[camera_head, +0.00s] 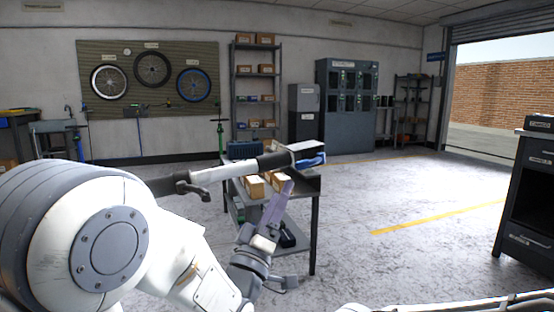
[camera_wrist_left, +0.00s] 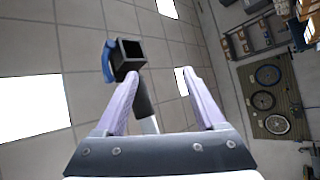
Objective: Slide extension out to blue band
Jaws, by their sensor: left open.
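A bar crosses the head view in front of me: a dark section at left, a silver section (camera_head: 222,172) in the middle, and a black section (camera_head: 273,160) at right. At its right end is a blue curved piece (camera_head: 312,161). A small dark lever (camera_head: 187,188) hangs under the bar. My left gripper (camera_head: 279,203) is below the bar's right part, its purple finger pointing up. In the left wrist view the left gripper (camera_wrist_left: 158,82) is open, fingers apart; the bar's hollow square black end (camera_wrist_left: 131,53) and blue piece (camera_wrist_left: 108,62) show beyond them. No separate blue band can be made out.
A table (camera_head: 313,205) with cardboard boxes (camera_head: 254,187) stands behind the left gripper. A dark cabinet (camera_head: 528,200) is at the right. Wheels hang on a wall panel (camera_head: 150,100) at the back. The floor at centre right is clear.

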